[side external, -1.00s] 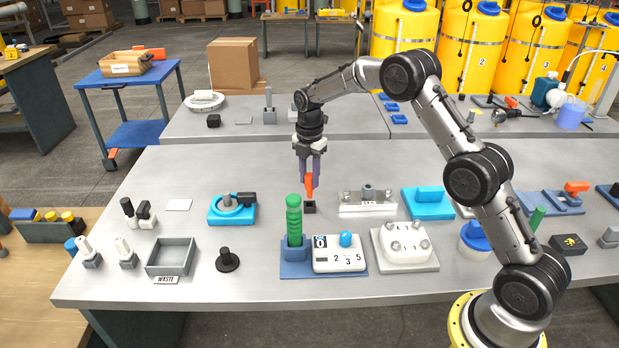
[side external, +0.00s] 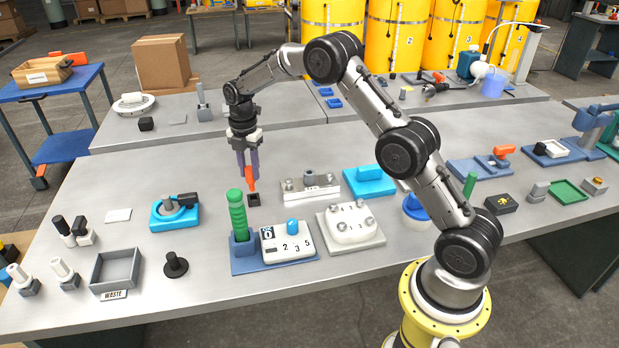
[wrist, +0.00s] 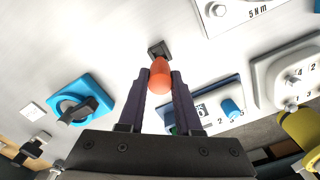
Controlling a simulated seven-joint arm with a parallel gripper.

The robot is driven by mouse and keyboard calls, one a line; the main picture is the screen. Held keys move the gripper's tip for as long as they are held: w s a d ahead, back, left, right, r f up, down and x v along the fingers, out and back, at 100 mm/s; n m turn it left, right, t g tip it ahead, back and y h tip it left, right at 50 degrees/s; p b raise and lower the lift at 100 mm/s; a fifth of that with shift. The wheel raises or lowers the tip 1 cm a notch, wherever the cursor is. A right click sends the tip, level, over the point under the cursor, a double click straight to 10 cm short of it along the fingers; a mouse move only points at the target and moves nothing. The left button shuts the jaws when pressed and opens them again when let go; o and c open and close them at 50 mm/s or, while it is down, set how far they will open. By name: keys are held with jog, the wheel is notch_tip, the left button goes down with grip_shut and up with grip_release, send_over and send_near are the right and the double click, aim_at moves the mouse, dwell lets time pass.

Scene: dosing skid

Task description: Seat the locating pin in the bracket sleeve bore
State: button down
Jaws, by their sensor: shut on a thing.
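My gripper (side external: 249,178) points down over the bench, shut on an orange piece (side external: 251,184) that I take to be the locating pin's grip. In the wrist view the orange piece (wrist: 160,74) sits between the two dark purple fingers. Its lower end meets or hangs just above a small black square block (side external: 253,200); whether it is inside the block I cannot tell. The pin's shank is hidden.
A tall green ribbed handle (side external: 237,213) stands in a blue base in front of the block, beside a numbered white box (side external: 287,242). A blue clamp-like fixture (side external: 175,212) is left. A blue block (side external: 369,181) lies right of the plate. Bare bench lies between the left fixture and block.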

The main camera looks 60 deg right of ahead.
jog(key=shift+w+a+r, duration=0.1)
jog(key=shift+a+r, duration=0.2)
jog(key=s+a+m, duration=0.8)
jog(key=s+m, duration=0.3)
jog(key=m, duration=0.9)
jog(key=shift+s+a+r, duration=0.15)
jog(key=shift+a+r, duration=0.1)
jog(key=shift+r, duration=0.15)
jog(key=shift+m, duration=0.3)
